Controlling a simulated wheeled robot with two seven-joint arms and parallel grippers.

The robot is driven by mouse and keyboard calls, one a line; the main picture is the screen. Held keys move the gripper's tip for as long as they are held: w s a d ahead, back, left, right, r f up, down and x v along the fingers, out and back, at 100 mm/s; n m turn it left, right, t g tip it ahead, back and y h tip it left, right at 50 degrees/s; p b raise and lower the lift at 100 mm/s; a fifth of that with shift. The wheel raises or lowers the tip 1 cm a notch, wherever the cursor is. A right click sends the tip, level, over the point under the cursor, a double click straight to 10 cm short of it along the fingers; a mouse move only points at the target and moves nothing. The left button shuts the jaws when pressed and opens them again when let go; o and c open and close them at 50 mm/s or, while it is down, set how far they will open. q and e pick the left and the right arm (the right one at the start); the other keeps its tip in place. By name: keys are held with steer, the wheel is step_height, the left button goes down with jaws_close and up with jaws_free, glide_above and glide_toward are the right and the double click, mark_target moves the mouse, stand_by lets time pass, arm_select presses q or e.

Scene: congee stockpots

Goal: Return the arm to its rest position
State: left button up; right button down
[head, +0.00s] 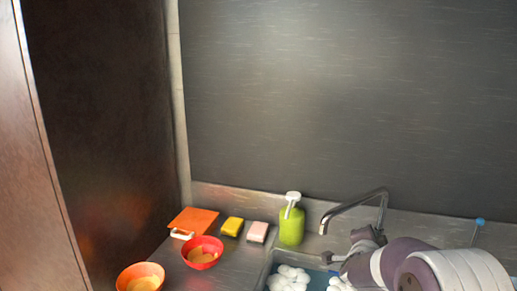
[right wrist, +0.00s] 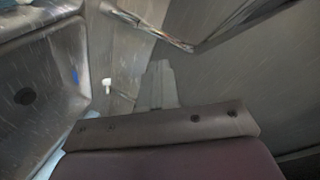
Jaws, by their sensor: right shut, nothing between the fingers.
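My right arm (head: 440,265) reaches in from the lower right in the head view, over the sink's right part and in front of the faucet. Its fingers cannot be made out clearly there. In the right wrist view my right gripper (right wrist: 158,84) shows as pale grey fingers, shut and empty, near the metal surface beside the sink basin. My left arm and gripper are not in view.
The faucet (head: 380,197) stands close behind my right arm. A green soap bottle (head: 291,226), yellow sponge (head: 232,226), pink block (head: 257,232), red bowl (head: 202,253) and orange bowl (head: 140,278) stand left. The sink basin (right wrist: 50,75) holds white foam (head: 288,279).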

steer(key=s+a+f+n+g+y, duration=0.2)
steer(key=s+a+f+n+y, duration=0.25)
steer(key=s+a+n, duration=0.2)
steer(key=s+a+f+n+g+y, duration=0.15)
steer(key=s+f+n+g, duration=0.3)
steer(key=s, duration=0.55)
steer(key=s+a+f+n+g+y, duration=0.1)
steer(key=s+a+f+n+g, duration=0.3)
steer(key=s, duration=0.6)
steer(key=s+d+f+n+g+b, duration=0.15)
steer(key=s+f+b, duration=0.25)
steer(key=f+b, duration=0.75)
step_height(320, 180, up, 12)
steer(key=p, duration=1.3)
steer(key=shift+s+d+r+n, duration=0.15)
steer(key=shift+s+r+n, duration=0.05)
steer(key=shift+n, duration=0.15)
